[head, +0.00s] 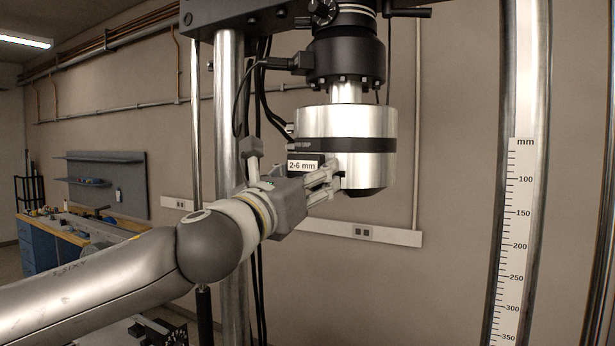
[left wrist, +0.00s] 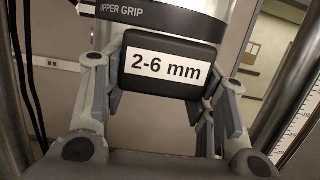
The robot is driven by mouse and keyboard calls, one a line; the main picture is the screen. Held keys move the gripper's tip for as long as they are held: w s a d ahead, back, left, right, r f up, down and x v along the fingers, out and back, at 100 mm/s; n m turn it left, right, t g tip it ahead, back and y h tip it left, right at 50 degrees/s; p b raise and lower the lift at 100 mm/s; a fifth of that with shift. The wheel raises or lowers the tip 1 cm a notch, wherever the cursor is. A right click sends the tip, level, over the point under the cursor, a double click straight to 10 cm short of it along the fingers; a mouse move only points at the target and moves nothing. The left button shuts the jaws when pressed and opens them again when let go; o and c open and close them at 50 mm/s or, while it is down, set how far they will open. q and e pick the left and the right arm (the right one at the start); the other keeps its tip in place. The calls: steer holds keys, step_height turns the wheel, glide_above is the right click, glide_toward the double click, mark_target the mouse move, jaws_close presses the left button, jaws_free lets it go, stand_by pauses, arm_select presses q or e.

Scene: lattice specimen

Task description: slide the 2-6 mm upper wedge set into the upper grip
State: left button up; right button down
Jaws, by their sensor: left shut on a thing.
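The upper grip (head: 345,122) is a silver cylinder with a black band, hanging from the black load cell. My left gripper (head: 328,180) is at its lower left side, shut on the wedge set (head: 292,158), a dark block with a white "2-6 mm" label. In the left wrist view the wedge set (left wrist: 165,88) sits between the fingers of my left gripper (left wrist: 162,100), close under the "UPPER GRIP" lettering on the upper grip (left wrist: 160,12). How far the wedge set is inside the grip is hidden by its front face. My right gripper is not in view.
A steel column (head: 229,100) stands behind my left arm, with black cables (head: 262,110) beside the grip. A column with a millimetre scale (head: 518,240) stands at the right. A workbench (head: 75,235) is at the far left. The space below the grip is clear.

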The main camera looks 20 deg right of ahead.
arm_select(q)
steer(key=shift+r, duration=0.2)
steer(key=o, duration=1.1)
steer(key=shift+w+d+f, duration=0.25)
steer(key=shift+d, duration=0.1)
steer(key=shift+o, duration=0.4)
steer(key=shift+f, duration=0.1)
steer(key=o, duration=0.4)
steer(key=shift+s+a, duration=0.15)
steer(key=shift+a, duration=0.05)
steer(key=shift+d, duration=0.1)
